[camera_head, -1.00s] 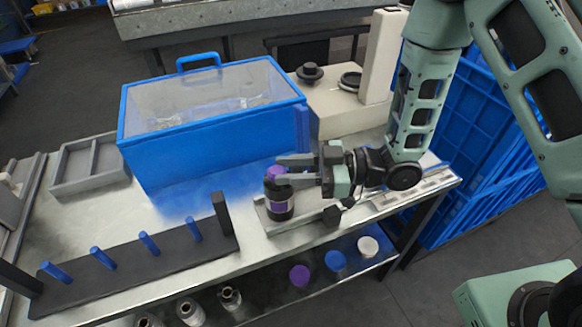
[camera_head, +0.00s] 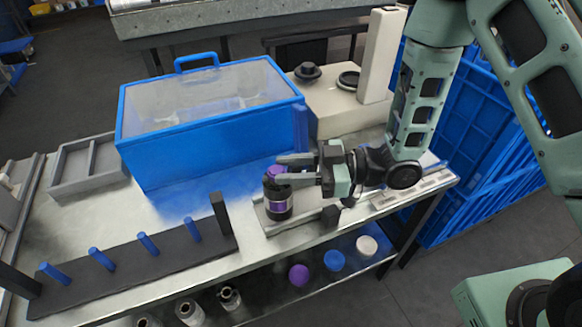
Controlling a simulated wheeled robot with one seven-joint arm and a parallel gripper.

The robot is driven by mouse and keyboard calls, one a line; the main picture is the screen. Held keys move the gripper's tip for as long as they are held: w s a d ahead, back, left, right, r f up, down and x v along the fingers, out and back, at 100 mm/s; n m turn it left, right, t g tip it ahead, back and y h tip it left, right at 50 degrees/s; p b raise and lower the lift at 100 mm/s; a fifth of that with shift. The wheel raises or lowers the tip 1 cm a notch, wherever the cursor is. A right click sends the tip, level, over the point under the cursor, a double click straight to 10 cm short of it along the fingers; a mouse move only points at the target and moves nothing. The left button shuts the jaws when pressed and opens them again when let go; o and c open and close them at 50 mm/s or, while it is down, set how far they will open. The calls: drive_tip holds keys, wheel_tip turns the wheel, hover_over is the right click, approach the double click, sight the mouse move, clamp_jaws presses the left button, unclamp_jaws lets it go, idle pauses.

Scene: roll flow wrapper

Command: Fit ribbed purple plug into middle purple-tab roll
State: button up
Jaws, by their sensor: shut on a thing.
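My gripper (camera_head: 283,170) comes in from the right, its two fingers level at the top of a dark roll with a purple band (camera_head: 279,204). The roll stands upright on a metal fixture at the bench's front right. A purple plug (camera_head: 272,173) shows between the fingertips, at the roll's top. The gripper is shut on the plug. The fingers partly hide it, so its ribs and how deep it sits in the roll cannot be told.
A blue box with a clear lid (camera_head: 211,137) stands behind. A dark rack with blue pegs (camera_head: 125,262) lies front left, and a grey divided tray (camera_head: 82,168) far left. Purple (camera_head: 299,275), blue (camera_head: 334,261) and white (camera_head: 367,246) round pieces and several rolls (camera_head: 190,311) are on the lower shelf.

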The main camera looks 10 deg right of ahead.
drive_tip(key=shift+f+b, duration=0.5)
drive_tip(key=shift+f, duration=0.15)
drive_tip(key=o, duration=0.7)
drive_tip(key=shift+c, duration=0.2)
drive_tip(key=s+d, duration=0.1)
drive_tip(key=d, duration=1)
drive_tip(key=shift+r+p, duration=0.35)
drive_tip(key=shift+s, duration=0.1)
